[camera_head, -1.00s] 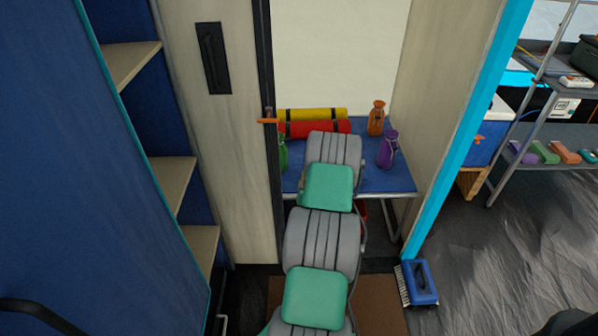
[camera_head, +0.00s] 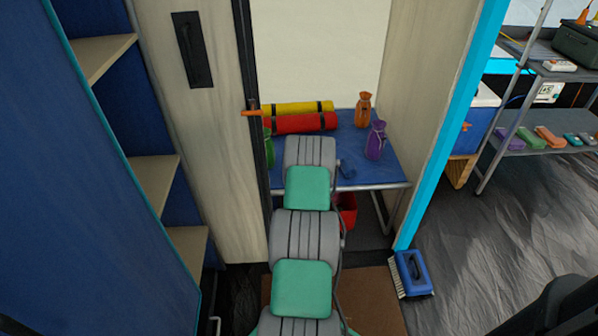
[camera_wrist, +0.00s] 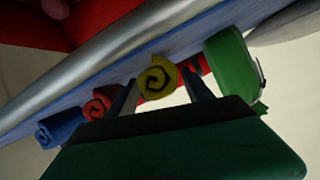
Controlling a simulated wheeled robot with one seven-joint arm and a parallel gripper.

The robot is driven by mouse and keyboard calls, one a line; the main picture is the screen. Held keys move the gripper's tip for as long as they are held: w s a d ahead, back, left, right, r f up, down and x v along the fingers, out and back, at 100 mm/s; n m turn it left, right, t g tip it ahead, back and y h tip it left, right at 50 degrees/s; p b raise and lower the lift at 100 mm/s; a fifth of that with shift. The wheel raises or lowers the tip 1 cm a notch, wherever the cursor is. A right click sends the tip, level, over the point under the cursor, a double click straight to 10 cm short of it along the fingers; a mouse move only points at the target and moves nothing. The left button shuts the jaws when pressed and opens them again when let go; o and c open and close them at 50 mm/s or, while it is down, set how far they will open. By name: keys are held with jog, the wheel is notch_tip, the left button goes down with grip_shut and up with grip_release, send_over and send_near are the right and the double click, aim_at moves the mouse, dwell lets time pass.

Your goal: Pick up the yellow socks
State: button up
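The yellow socks (camera_wrist: 157,78) are a small rolled bundle, seen end-on in the wrist view. They lie on the blue table top (camera_head: 372,178) and are hidden behind my arm in the head view. My gripper (camera_wrist: 160,92) is open, with one finger on each side of the yellow roll. A gap shows between the fingers and the roll, so I see no grip on it. The gripper itself is hidden in the head view.
A blue roll (camera_wrist: 60,126) and a red roll (camera_wrist: 98,104) lie left of the yellow one; a green bag (camera_wrist: 232,64) stands close right. Yellow (camera_head: 298,108) and red (camera_head: 300,123) mats lie behind. Orange (camera_head: 363,108) and purple (camera_head: 376,140) bags stand right.

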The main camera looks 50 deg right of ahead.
jog(key=c, duration=0.7)
jog(key=shift+r, duration=0.1)
jog(key=shift+c, duration=0.2)
